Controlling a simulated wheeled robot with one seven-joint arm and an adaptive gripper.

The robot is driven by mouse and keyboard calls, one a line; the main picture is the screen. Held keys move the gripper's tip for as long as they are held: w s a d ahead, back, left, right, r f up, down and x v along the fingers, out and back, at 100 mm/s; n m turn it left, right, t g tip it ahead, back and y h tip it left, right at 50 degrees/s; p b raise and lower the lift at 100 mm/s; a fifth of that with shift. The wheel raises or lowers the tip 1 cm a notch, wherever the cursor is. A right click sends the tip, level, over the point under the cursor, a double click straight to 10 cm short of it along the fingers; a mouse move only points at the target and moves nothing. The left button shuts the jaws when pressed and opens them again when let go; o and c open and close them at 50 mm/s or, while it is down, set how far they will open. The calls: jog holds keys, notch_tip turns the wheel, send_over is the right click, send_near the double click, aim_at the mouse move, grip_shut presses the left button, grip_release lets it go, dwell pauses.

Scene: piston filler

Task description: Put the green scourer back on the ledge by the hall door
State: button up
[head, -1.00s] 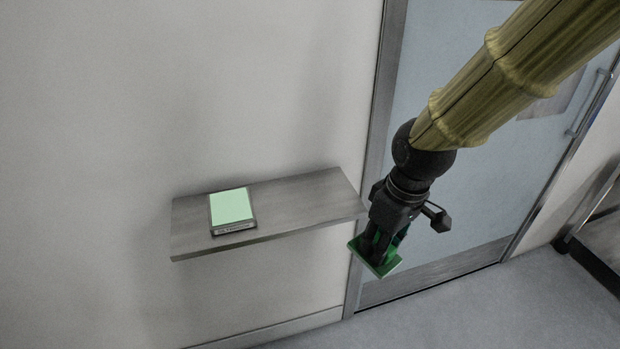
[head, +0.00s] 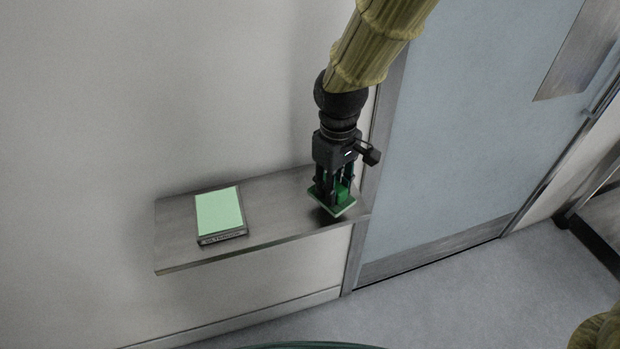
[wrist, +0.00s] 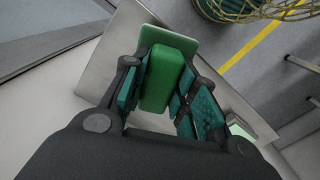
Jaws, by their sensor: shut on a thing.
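The green scourer is a flat green pad with a raised block handle (wrist: 168,78). My gripper (head: 334,196) is shut on that handle and holds the scourer (head: 330,207) over the right end of the grey ledge (head: 275,222), beside the door frame. In the wrist view, the handle sits between my gripper's fingers (wrist: 165,95), with the pad beyond them and the ledge (wrist: 115,55) behind it. I cannot tell whether the pad touches the ledge or is just above it.
A box with a pale green top (head: 220,212) lies on the left part of the ledge. Bare ledge shows between it and the scourer. The pale blue door (head: 470,130) stands to the right. The wall (head: 200,90) rises behind the ledge.

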jog(key=w+a, duration=0.1)
jog(key=a, duration=0.1)
jog(key=w+a+p, duration=0.1)
jog(key=w+a, duration=0.1)
jog(key=shift+w+a+p, duration=0.1)
jog(key=shift+a+p, duration=0.1)
jog(key=shift+p, duration=0.1)
jog(key=shift+w+a+f, duration=0.15)
jog(key=shift+w, duration=0.05)
jog(key=shift+s+f+p, duration=0.25)
jog(key=shift+f+p, duration=0.15)
jog(key=shift+f, duration=0.05)
jog(key=shift+w+f+p, duration=0.2)
jog(key=shift+f+p, duration=0.3)
jog(key=shift+f, duration=0.8)
jog(key=shift+s, duration=0.1)
jog(key=o, duration=0.9)
jog(key=shift+r, duration=0.15)
